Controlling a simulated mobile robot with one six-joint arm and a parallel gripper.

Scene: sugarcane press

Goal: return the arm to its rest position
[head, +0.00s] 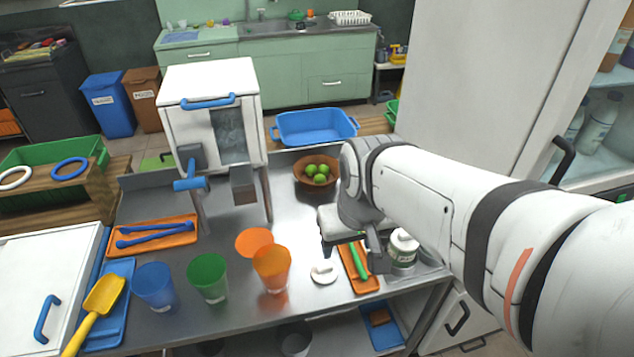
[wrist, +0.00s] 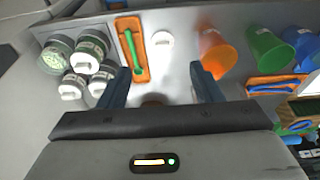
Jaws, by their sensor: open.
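My arm (head: 430,195) reaches in from the right in the head view, over the right part of the steel counter (head: 225,325). My gripper (wrist: 161,88) is open in the wrist view, its two dark blue fingers apart with nothing held between them. In the head view my gripper (head: 352,252) hangs above the counter near a small orange tray (head: 366,286) with a green utensil (head: 357,262). A white lid (head: 323,272) lies beside that tray. The fingers appear clear of these things, though the exact height cannot be told.
A white-lidded jar (head: 403,248) stands right of the small tray; several jars show in the wrist view. Orange (head: 271,270), green (head: 208,278) and blue (head: 154,287) cups stand left. A bowl of limes (head: 304,182) and the white press (head: 180,118) are behind. A tall cabinet (head: 470,80) stands right.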

